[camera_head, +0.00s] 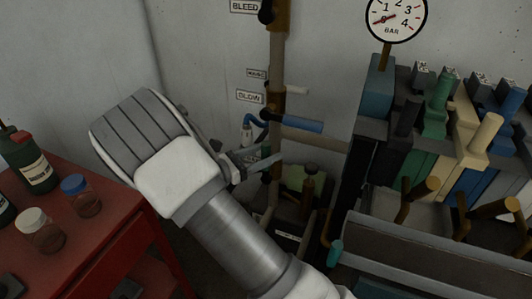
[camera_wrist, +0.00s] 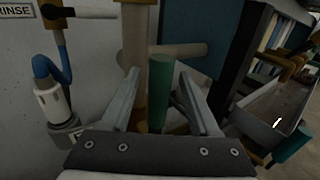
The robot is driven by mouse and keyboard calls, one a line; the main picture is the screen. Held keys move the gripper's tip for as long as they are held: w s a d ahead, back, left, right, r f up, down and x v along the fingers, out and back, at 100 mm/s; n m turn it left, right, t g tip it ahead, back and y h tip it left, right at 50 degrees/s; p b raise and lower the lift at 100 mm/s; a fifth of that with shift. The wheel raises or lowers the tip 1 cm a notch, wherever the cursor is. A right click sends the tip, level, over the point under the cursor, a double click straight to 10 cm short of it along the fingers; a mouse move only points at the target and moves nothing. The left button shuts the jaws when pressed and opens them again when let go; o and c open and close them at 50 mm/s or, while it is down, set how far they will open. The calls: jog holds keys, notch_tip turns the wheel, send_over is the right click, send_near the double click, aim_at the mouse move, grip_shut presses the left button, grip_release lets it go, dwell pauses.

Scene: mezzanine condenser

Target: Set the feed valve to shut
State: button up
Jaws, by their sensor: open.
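A green lever handle (camera_wrist: 160,95) shows in the wrist view in front of the brown upright pipe. Its long axis runs up and down in that picture. My gripper (camera_wrist: 165,100) is open, with one finger on each side of the handle; contact is not clear. In the head view my gripper (camera_head: 262,158) is beside the pipe (camera_head: 276,60), below the blue handle (camera_head: 300,125); my wrist and fingers hide the valve there.
Above are a white handle (camera_head: 294,89) and a label reading BLEED (camera_head: 245,6). A blue hose with a white fitting (camera_wrist: 50,100) hangs left. A red bench (camera_head: 110,235) with bottles and jars is at left. A trough (camera_wrist: 265,105) and coloured levers stand right.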

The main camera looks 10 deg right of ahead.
jog(key=shift+c, duration=0.4)
grip_shut()
dwell(0.9)
